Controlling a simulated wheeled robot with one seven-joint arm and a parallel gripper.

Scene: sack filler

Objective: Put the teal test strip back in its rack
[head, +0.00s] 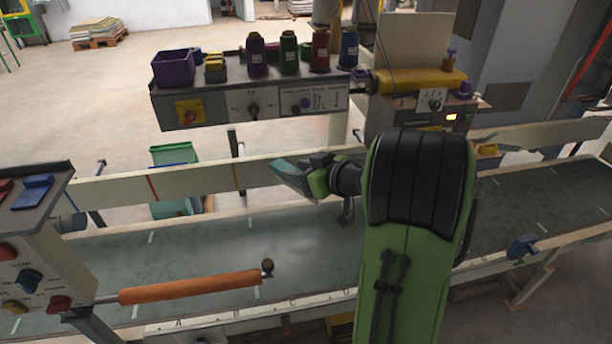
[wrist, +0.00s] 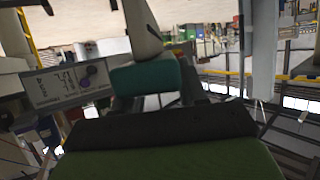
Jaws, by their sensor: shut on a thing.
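My gripper (head: 303,176) is above the conveyor belt, at the far side near the pale rail. It is shut on the teal test strip (head: 287,168), which sticks out to the left. In the wrist view the teal strip (wrist: 146,78) shows as a block at the jaws, partly hidden by a pale finger. A dark panel top (head: 38,187) at the left edge carries a flat blue piece (head: 32,191) and a flat red piece (head: 5,189). I cannot tell whether this is the rack.
A grey control shelf (head: 215,108) behind the belt bears a purple bin (head: 173,69) and several coloured spools. An orange roller bar (head: 190,287) reaches over the belt (head: 190,250) from the left console. A green crate (head: 174,154) stands beyond the rail. The belt surface is clear.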

